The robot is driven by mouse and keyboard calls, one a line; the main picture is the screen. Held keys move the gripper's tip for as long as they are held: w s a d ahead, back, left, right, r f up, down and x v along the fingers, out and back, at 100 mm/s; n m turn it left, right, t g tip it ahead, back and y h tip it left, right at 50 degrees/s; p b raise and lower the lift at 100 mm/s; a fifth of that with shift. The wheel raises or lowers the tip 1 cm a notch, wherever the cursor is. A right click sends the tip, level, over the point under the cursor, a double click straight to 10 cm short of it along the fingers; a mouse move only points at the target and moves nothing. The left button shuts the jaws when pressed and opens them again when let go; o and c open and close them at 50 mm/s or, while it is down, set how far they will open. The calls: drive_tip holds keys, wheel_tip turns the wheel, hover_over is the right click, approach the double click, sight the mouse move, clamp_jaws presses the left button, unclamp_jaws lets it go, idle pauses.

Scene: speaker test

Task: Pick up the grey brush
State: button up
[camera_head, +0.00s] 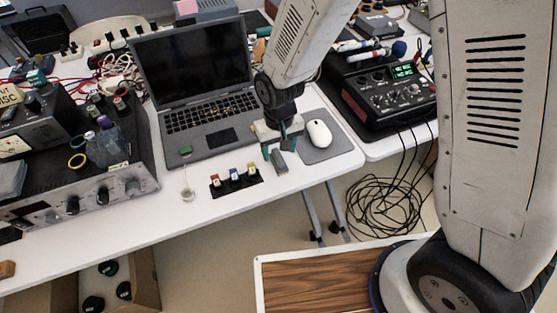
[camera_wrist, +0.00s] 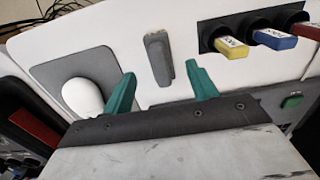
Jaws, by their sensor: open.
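The grey brush (camera_wrist: 159,58) is a small grey block-like piece lying on the white table in the wrist view. It also shows in the head view (camera_head: 279,163), just below my gripper near the table's front edge. My gripper (camera_head: 277,146) has two teal fingers and is open and empty. In the wrist view the fingertips (camera_wrist: 160,72) stand apart, one on each side of the brush's near end. I cannot tell how high the fingers are above the table.
A white mouse (camera_head: 319,133) on a grey pad (camera_head: 345,143) lies right of the gripper. A black holder with yellow, blue and red pieces (camera_head: 237,182) is to the left. A laptop (camera_head: 197,95) stands behind. Instruments crowd both sides.

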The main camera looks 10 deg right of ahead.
sight(278, 155)
drive_tip(key=shift+f, duration=2)
drive_tip(key=c, duration=1.1)
drive_tip(key=shift+r, duration=0.15)
